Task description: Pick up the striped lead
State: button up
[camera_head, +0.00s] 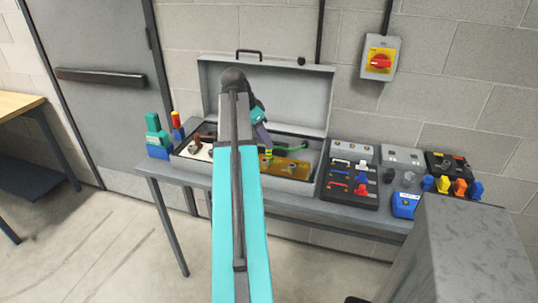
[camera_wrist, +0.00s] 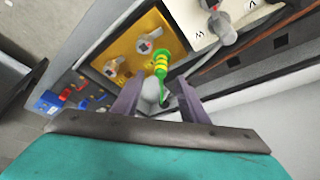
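The striped lead, green with yellow bands, shows in the wrist view (camera_wrist: 162,64) just past the fingertips, its green end running down between them. In the head view part of it (camera_head: 290,149) shows inside the open grey case (camera_head: 324,155), right of my arm. My gripper (camera_wrist: 160,92) is open, with its two purple fingers apart on either side of the lead's lower end. I cannot tell whether they touch it. A rounded grey piece (camera_wrist: 150,92) also lies between the fingers. In the head view my arm hides much of the gripper.
A yellow panel with grey fittings (camera_head: 286,167) lies in the case, close to the fingers. The raised case lid (camera_head: 300,95) stands behind. Right of the case are a dark tray of coloured parts (camera_head: 338,205) and several boxes. Green blocks (camera_head: 155,135) stand at left.

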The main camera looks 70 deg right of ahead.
aim_at(269, 157)
jog(key=shift+s+d+f, duration=0.15)
jog(key=shift+f, duration=0.35)
jog(key=shift+p+x, duration=0.75)
jog(key=shift+x, duration=1.85)
grip_shut()
